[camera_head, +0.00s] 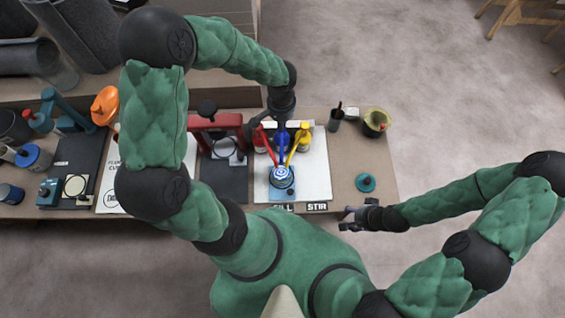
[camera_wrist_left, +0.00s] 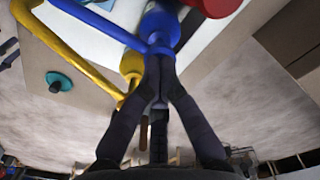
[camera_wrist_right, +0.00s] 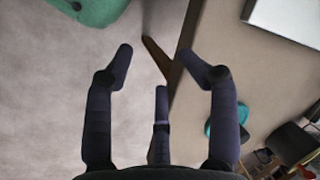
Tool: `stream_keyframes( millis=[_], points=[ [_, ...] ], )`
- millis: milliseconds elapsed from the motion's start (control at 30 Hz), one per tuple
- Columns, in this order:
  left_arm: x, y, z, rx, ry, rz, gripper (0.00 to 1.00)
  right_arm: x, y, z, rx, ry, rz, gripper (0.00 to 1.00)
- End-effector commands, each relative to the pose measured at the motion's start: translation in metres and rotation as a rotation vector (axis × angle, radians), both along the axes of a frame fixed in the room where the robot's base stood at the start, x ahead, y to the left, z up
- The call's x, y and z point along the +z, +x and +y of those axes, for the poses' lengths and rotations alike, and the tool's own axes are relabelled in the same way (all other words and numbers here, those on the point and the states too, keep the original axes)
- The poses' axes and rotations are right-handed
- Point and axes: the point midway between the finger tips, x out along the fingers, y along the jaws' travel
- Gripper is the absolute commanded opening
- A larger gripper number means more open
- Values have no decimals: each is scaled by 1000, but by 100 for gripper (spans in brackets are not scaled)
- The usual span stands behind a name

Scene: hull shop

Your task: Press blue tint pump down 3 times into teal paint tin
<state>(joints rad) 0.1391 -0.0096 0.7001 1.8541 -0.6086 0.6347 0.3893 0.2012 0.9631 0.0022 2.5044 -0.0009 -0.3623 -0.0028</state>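The blue tint pump (camera_head: 281,135) stands between a red and a yellow pump at the back of the white board. Its spout reaches forward over the open paint tin (camera_head: 281,178), which sits on a blue square. My left gripper (camera_head: 281,112) is above the blue pump. In the left wrist view, its fingertips (camera_wrist_left: 158,62) are together at the blue pump (camera_wrist_left: 160,28), seemingly touching it; nothing shows between them. My right gripper (camera_head: 347,219) is open and empty off the table's front edge; its parted fingers show in the right wrist view (camera_wrist_right: 160,68).
The red pump (camera_head: 264,136) and yellow pump (camera_head: 300,137) flank the blue one closely. A teal lid (camera_head: 365,182) lies on the bare right part of the table. A dark cup (camera_head: 336,119) and a yellow-rimmed container (camera_head: 375,123) stand at the back right. A red press-like frame (camera_head: 215,123) stands left.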

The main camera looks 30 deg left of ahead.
Motion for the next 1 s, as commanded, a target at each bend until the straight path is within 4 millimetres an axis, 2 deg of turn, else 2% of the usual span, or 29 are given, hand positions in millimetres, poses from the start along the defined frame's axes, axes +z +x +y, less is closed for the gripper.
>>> stream_keyframes(
  millis=[167, 733, 1000],
  points=[
    [0, -3, 0, -1, 0, 7, 0, 0, 0, 0, -3, -1, 2, 40],
    [31, -2, 0, -2, 0, 4, 0, 23, 0, -1, -3, -1, 0, 40],
    [32, -1, 0, -1, 0, 4, 0, 24, 0, 0, -3, -1, 0, 40]
  ],
)
